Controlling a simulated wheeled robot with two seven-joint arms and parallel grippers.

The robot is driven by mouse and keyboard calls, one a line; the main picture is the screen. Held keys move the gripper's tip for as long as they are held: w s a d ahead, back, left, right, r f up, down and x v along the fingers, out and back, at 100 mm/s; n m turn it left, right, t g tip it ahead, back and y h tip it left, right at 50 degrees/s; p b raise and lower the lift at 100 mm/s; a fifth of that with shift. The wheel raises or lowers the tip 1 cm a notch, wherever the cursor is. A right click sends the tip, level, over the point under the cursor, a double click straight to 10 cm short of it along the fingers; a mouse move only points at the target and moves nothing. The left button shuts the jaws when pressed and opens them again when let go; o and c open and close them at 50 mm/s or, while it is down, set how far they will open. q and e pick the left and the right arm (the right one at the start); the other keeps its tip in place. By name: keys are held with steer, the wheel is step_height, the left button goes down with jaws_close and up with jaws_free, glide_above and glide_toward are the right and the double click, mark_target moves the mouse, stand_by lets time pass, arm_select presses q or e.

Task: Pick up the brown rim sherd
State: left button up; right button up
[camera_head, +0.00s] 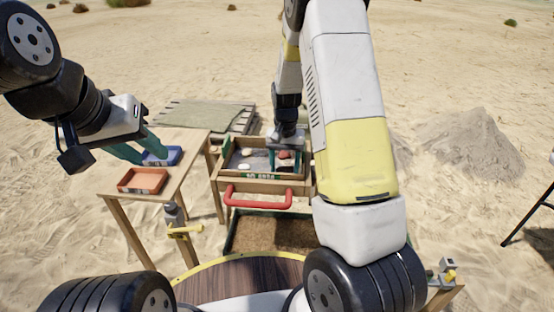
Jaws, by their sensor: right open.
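A small reddish-brown piece (285,154), possibly the brown rim sherd, lies in the wooden sieve tray (262,177); it is too small to make out a rim. My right gripper (285,160) is over the right part of the tray, pointing down. Its teal fingers are apart, with the reddish-brown piece showing between them; I cannot tell whether they touch it. My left gripper (139,150) is over the wooden table at left, near the bins, with its teal fingers apart and nothing visible between them.
A blue bin (162,156) and an orange bin (143,181) stand on the wooden table (185,140). Pale pieces (245,153) lie in the tray's left part. A red handle (258,204) juts from the tray's front. My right arm hides the area right of the tray.

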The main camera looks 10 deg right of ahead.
steer(key=shift+c, duration=0.5)
steer(key=c, duration=0.9)
steer(key=shift+r, duration=0.1)
